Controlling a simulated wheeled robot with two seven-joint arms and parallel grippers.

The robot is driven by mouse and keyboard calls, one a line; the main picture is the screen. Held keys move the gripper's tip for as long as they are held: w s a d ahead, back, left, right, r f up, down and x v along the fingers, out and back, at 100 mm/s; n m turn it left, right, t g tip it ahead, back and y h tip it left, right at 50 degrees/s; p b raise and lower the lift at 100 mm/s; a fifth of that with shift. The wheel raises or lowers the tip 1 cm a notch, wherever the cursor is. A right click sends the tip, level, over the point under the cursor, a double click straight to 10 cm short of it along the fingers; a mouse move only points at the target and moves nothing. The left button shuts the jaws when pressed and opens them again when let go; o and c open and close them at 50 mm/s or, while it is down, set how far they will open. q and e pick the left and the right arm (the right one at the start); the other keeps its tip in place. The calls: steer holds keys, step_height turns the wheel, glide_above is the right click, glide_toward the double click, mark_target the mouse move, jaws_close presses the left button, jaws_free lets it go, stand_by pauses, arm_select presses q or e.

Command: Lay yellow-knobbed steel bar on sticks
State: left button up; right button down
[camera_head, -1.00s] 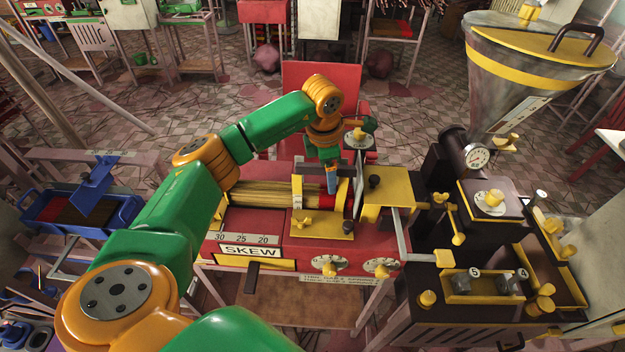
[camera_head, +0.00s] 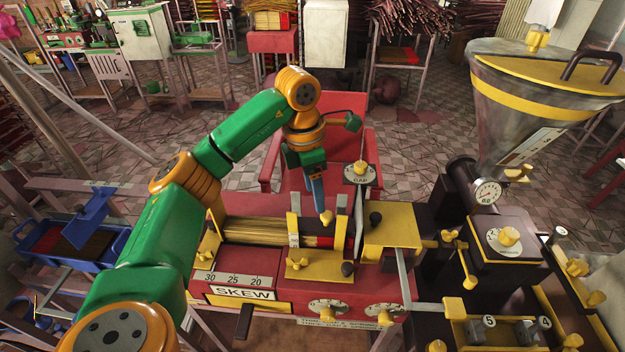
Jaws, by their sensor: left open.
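A bundle of pale sticks (camera_head: 255,232) lies in the trough of the red machine (camera_head: 235,258), with dark and red parts toward its right end. A yellow knob (camera_head: 327,216), seemingly that of the steel bar, stands over the right part of the sticks. The bar under it is hard to make out, so I cannot tell how fully it rests on them. My left gripper (camera_head: 319,204) points down just above and beside the knob. Its blue fingers are open, and they appear clear of the knob. My right gripper is out of view.
A yellow upright strip (camera_head: 294,230) crosses the trough left of the knob. A gap dial (camera_head: 360,174) and a yellow plate (camera_head: 390,225) stand to the right. The dark extruder with its hopper (camera_head: 530,95) fills the right side. A blue tray (camera_head: 60,240) is at left.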

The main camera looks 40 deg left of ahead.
arm_select(q)
steer(key=r, duration=0.3)
steer(key=r+p, duration=0.1)
steer(key=r, duration=0.1)
steer(key=shift+s+a, duration=0.2)
steer(key=shift+s, duration=0.05)
steer(key=shift+f, duration=0.1)
